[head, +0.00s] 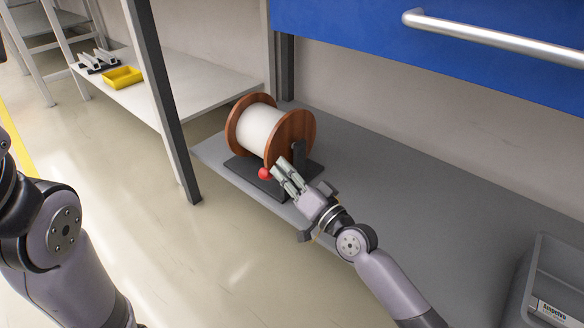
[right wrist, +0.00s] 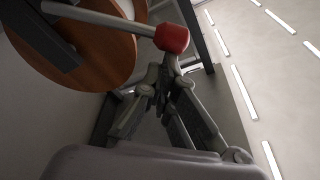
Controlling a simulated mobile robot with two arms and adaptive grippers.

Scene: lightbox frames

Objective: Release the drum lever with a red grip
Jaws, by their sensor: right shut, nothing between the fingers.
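A cable drum with wooden flanges and a white core (head: 262,128) stands on a dark base on the grey shelf. Its lever ends in a red grip (head: 264,173) low at the drum's front. In the right wrist view the red grip (right wrist: 172,38) sits on a pale metal rod (right wrist: 105,18), in front of the wooden flange. My right gripper (head: 279,167) is shut and empty, its fingertips close beside the red grip. In the right wrist view its fingers (right wrist: 168,68) lie just below the grip; I cannot tell whether they touch it. My left gripper is out of view.
A blue drawer (head: 440,40) with a metal handle overhangs the grey shelf (head: 430,205). A grey bin (head: 550,285) stands at the lower right. A dark post (head: 160,100) rises left of the drum. A yellow tray (head: 123,77) lies on a further shelf.

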